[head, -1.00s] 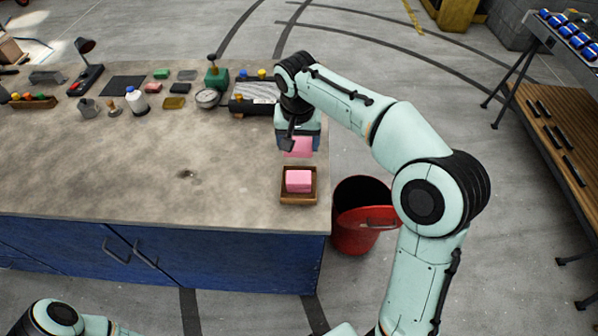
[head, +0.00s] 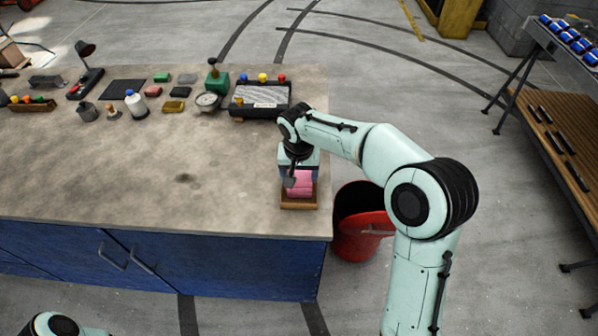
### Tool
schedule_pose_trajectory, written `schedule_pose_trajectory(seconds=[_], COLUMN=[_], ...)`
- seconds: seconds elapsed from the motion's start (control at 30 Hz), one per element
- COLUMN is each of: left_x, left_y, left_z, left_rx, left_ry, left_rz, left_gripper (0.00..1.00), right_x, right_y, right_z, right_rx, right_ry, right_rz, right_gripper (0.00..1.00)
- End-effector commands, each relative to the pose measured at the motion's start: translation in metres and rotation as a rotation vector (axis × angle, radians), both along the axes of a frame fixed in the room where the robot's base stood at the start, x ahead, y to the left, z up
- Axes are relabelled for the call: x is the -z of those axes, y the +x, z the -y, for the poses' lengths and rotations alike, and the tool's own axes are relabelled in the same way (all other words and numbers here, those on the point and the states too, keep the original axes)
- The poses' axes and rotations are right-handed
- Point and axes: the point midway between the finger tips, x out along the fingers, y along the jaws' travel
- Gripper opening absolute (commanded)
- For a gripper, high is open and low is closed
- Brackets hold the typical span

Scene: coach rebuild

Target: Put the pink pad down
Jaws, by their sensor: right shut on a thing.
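My right gripper (head: 298,178) points down over the wooden tray (head: 299,205) near the right front corner of the bench. It is shut on the pink pad (head: 300,184), which sits in or just above the tray. Another pink block that stood in the tray is now hidden behind or under the held pad, and I cannot tell the two apart. Whether the held pad touches it is also unclear. Only part of my left arm shows at the bottom left; its gripper is out of view.
A red bucket (head: 361,221) stands on the floor beside the bench's right end. The bench top (head: 150,170) left of the tray is clear.

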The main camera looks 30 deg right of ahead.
Motion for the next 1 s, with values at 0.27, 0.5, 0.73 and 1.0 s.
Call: schedule_pose_trajectory(seconds=[0.27, 0.5, 0.73, 1.0], left_x=[0.002, 0.002, -0.003, -0.012], left_y=[-0.002, -0.001, 0.002, 0.009], left_z=[0.0, 0.0, 0.0, 0.0], left_rx=[0.0, -0.001, 0.0, 0.0], left_ry=[0.0, 0.0, 0.0, 0.0], left_rz=[-0.002, -0.001, 0.002, 0.01], left_gripper=[0.43, 0.43, 0.43, 0.43], right_x=[0.003, 0.002, -0.024, -0.083], right_y=[0.0, 0.0, -0.002, -0.009], right_z=[0.0, 0.0, -0.002, -0.007], right_rx=[-0.001, 0.0, -0.002, -0.002], right_ry=[0.0, 0.001, 0.001, 0.001], right_rz=[0.0, 0.001, 0.005, 0.006], right_gripper=[0.99, 0.99, 0.99, 0.99])
